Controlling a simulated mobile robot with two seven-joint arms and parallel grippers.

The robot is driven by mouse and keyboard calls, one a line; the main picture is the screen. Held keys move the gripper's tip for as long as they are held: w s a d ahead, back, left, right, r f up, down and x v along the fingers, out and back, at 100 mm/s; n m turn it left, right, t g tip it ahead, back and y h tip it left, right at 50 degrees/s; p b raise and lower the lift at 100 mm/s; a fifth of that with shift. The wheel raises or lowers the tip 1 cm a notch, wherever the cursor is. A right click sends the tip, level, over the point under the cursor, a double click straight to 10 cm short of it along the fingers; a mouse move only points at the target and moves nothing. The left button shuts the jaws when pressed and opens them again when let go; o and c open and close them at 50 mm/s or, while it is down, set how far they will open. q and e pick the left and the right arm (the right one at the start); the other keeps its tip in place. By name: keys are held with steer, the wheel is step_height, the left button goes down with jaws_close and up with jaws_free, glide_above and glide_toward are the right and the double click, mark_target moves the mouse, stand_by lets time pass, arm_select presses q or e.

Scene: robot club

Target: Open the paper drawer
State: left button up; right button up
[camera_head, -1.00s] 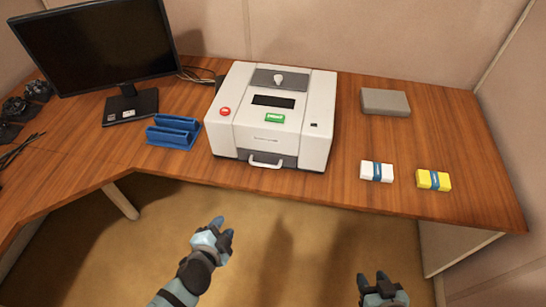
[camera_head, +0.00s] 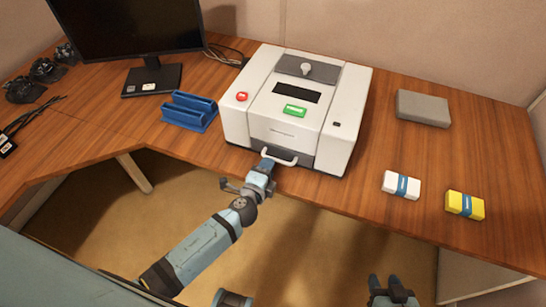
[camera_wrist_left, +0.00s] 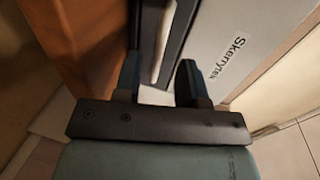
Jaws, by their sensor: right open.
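The white machine (camera_head: 262,112) stands on the desk with a dark grey drawer front (camera_head: 305,161) low on its near side, flush with the body. A white bar handle (camera_head: 284,161) is on the drawer; the handle also shows in the left wrist view (camera_wrist_left: 164,42). My left gripper (camera_head: 266,166) is at the left part of the handle, fingers apart. In the left wrist view my left gripper (camera_wrist_left: 160,78) has one finger on each side of the handle's line; contact cannot be told. My right gripper (camera_head: 385,281) is open and empty below the desk edge.
A blue rack (camera_head: 188,112) and a monitor (camera_head: 125,28) stand left of the machine. A grey box (camera_head: 423,108), a white pack (camera_head: 400,185) and a yellow pack (camera_head: 464,205) lie to the right. The floor space before the drawer is free apart from my arms.

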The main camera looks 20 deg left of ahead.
arm_select(q)
steer(key=x, duration=0.5)
jaws_close()
